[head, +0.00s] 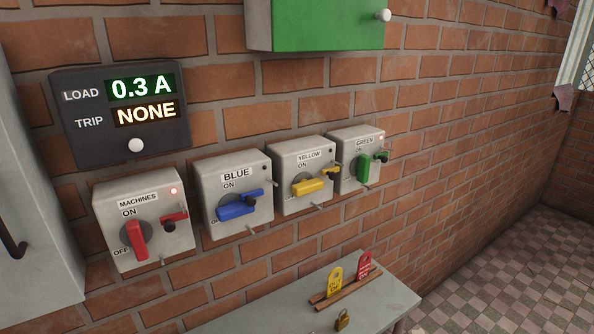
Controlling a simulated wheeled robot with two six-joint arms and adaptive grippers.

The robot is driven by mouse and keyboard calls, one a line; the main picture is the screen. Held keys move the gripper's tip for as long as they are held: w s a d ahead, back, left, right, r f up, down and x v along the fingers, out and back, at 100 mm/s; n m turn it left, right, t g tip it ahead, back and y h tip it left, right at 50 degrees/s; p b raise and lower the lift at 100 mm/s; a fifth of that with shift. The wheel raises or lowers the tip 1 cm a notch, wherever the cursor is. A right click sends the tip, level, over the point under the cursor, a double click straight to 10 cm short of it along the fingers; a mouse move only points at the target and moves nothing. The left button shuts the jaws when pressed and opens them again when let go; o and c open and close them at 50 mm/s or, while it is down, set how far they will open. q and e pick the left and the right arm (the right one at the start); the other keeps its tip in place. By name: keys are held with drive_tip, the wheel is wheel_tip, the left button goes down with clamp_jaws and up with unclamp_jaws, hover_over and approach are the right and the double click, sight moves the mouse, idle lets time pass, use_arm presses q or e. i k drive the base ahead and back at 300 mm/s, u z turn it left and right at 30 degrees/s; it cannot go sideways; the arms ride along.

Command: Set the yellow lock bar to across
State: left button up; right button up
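The yellow switch box (288,165) hangs on the brick wall, third in a row, labelled YELLOW with ON above its handle. Its yellow handle (308,187) lies roughly level, its left end toward the OFF side. The small yellow lock bar (332,170) sits at the box's right side, beside a black knob (324,173). It looks short and roughly level, but is too small to tell its exact setting. Neither of my grippers is in view.
Switch boxes for machines (112,215), blue (212,182) and green (347,150) share the row. A display (75,125) reads 0.3 A, trip NONE. Below, a grey shelf (270,313) bears a tag rack (344,290) and a brass padlock (342,321). Space before the boxes looks clear.

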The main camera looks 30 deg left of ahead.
sight(332, 172)
drive_tip(key=u, duration=1)
